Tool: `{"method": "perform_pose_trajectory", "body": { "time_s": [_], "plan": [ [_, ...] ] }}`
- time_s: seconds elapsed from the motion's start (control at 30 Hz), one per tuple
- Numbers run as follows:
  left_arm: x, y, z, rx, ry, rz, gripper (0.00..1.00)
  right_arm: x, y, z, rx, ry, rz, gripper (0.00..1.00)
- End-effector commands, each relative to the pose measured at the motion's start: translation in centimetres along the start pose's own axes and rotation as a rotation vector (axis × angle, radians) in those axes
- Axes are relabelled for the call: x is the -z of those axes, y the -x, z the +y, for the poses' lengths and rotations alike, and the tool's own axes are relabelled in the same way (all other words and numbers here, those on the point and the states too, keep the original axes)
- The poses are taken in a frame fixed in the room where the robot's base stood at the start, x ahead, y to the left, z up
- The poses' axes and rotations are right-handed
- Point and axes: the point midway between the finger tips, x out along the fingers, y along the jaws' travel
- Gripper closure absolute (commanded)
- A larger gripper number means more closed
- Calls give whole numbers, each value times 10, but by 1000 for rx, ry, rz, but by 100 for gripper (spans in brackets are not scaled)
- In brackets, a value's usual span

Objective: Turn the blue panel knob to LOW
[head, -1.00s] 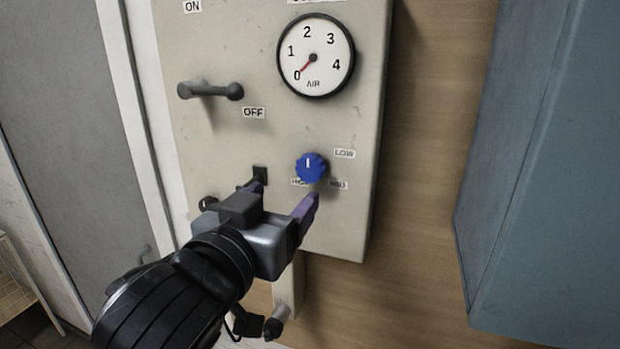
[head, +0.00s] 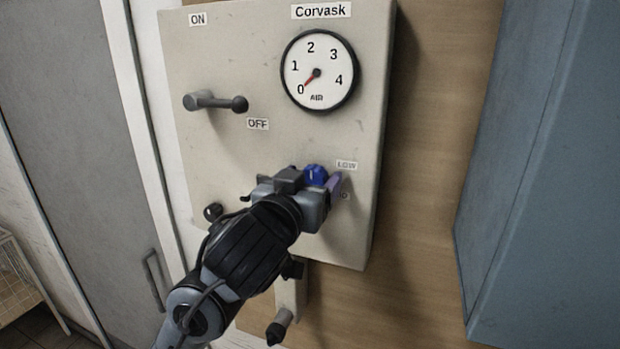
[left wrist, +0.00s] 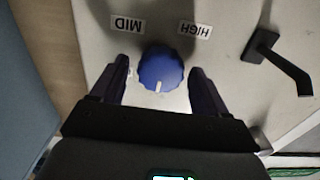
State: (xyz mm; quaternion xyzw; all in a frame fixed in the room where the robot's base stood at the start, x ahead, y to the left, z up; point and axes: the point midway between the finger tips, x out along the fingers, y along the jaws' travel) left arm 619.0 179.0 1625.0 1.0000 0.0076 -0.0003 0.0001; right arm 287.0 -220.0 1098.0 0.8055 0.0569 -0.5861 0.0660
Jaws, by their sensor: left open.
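The blue knob (head: 316,174) is on the beige panel (head: 230,170), below the air gauge, with a white mark pointing roughly upward. The LOW label (head: 347,165) is at its upper right; the MID label (head: 343,196) is partly covered by my gripper. In the left wrist view, seen upside down, the knob (left wrist: 160,70) shows its mark pointing down, with the MID label (left wrist: 128,23) and HIGH label (left wrist: 195,31) above. My left gripper (left wrist: 162,78) is open, one finger on each side of the knob, with visible gaps. My right gripper is not in view.
A grey lever (head: 217,102) sticks out between the ON and OFF labels. The air gauge (head: 319,70) reads about 0. A black hooked fitting (left wrist: 268,58) stands beside the knob in the left wrist view. A blue cabinet (head: 550,180) is at the right.

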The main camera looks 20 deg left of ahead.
Motion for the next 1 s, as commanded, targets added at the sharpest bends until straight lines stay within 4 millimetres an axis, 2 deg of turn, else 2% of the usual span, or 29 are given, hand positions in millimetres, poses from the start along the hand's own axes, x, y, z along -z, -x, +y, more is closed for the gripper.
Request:
{"method": "perform_pose_trajectory", "body": {
  "time_s": [0.23,0.6,1.0],
  "plan": [
    [0,0,0,0,0,0,25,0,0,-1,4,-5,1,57],
    [0,0,0,0,0,0,80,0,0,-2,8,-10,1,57],
    [0,0,0,0,-83,1,80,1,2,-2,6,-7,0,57]
  ]
}}
